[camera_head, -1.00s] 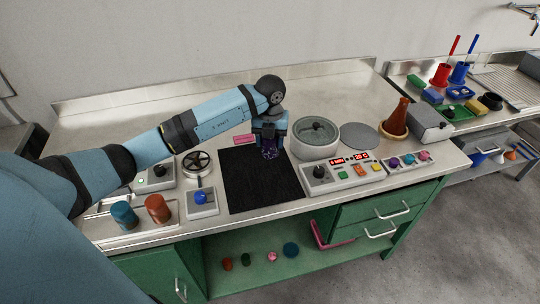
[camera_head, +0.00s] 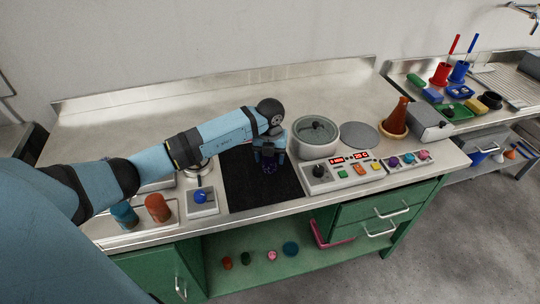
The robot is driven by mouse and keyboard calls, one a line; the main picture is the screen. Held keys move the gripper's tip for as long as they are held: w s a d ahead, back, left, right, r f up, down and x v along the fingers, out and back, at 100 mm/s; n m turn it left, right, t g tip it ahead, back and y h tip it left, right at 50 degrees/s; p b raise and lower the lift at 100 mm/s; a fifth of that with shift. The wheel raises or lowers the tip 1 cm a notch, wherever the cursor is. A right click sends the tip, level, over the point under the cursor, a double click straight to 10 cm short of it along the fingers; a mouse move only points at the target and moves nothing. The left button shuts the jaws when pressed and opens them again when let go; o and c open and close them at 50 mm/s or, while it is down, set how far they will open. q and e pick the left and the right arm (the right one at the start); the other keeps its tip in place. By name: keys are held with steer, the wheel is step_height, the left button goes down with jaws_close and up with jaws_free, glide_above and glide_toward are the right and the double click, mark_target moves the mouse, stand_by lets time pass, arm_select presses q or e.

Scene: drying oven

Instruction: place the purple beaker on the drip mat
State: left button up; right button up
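The purple beaker (camera_head: 269,168) is small and dark, and is partly hidden by my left gripper (camera_head: 269,159). The fingers point down on both sides of it and are shut on it. The black drip mat (camera_head: 245,190) lies flat on the steel worktop. The beaker is over the mat's right part, toward the back; I cannot tell whether its base touches the mat. My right gripper is not in view.
A grey round pot (camera_head: 315,135) and a button panel (camera_head: 342,171) stand close to the mat's right. A blue-knob box (camera_head: 202,200) stands to its left, with teal (camera_head: 124,214) and orange-brown (camera_head: 158,207) beakers farther left. The mat's front is clear.

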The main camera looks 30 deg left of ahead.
arm_select(q)
steer(key=shift+o, duration=1)
steer(key=shift+r, duration=0.15)
